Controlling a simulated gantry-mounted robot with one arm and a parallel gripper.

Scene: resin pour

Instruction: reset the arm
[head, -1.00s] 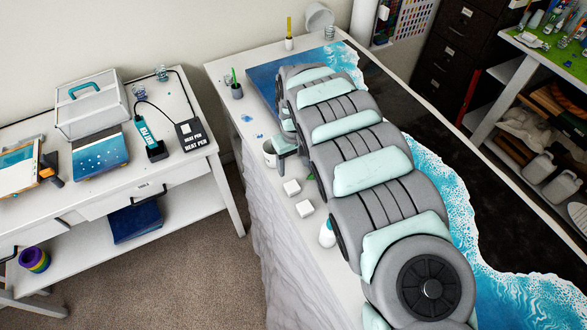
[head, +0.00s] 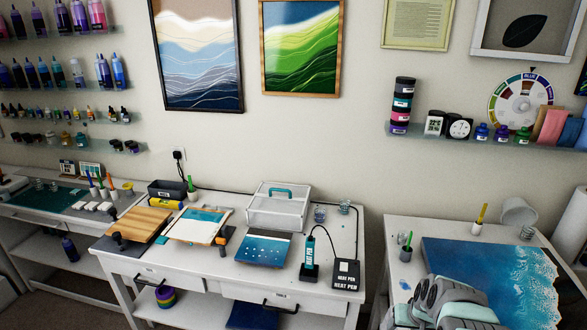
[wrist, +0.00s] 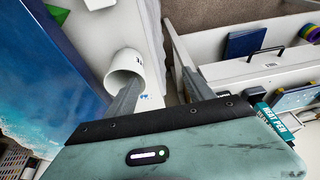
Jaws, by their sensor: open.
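My gripper (wrist: 160,76) shows in the wrist view, with its two grey fingers apart and nothing held between them. A white cup (wrist: 125,64) is close beside the left finger, which overlaps it in the picture; I cannot tell whether they touch. In the head view my grey and mint arm is at the lower right, over the near part of the table with the blue resin wave panel (head: 480,270). The panel also shows at the left of the wrist view (wrist: 45,75). My fingers are not visible in the head view.
The left workbench (head: 215,268) holds a white drawer box (head: 278,208), a heat pen base (head: 346,274), boards and small jars. A pen cup (head: 405,253) and a tipped white bucket (head: 518,211) stand on the panel's table. A floor gap separates the tables.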

